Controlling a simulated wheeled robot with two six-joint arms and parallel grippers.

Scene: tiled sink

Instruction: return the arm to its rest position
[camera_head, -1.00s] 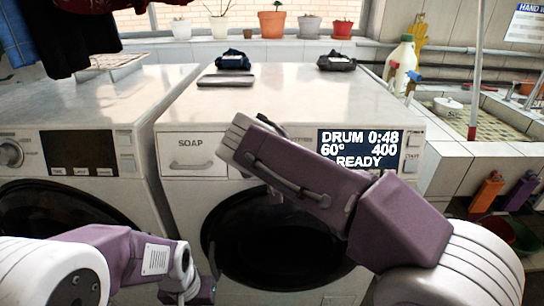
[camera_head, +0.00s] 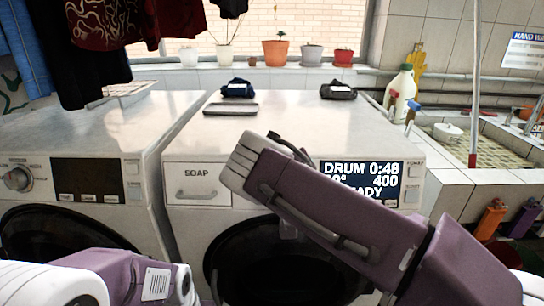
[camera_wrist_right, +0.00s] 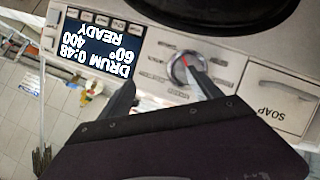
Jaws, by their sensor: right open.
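My right arm (camera_head: 335,225), purple with a white end cap, reaches in from the lower right of the head view, in front of the right washing machine (camera_head: 270,128). Its forearm covers part of the control panel, and its gripper is hidden there. In the right wrist view my right gripper (camera_wrist_right: 163,88) has its two dark fingers apart, with nothing held. The panel's dial (camera_wrist_right: 188,70) shows beyond the fingers, near the right one; I cannot tell whether they touch. My left arm (camera_head: 115,272) shows at the lower left; its gripper is out of frame.
A second washing machine (camera_head: 82,125) stands at the left. A soap drawer (camera_head: 196,185) and lit display (camera_head: 372,182) face me. A grey tray (camera_head: 231,109) and dark folded cloths lie on top. A tiled sink (camera_head: 490,145) and bottle (camera_head: 400,92) are at the right.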

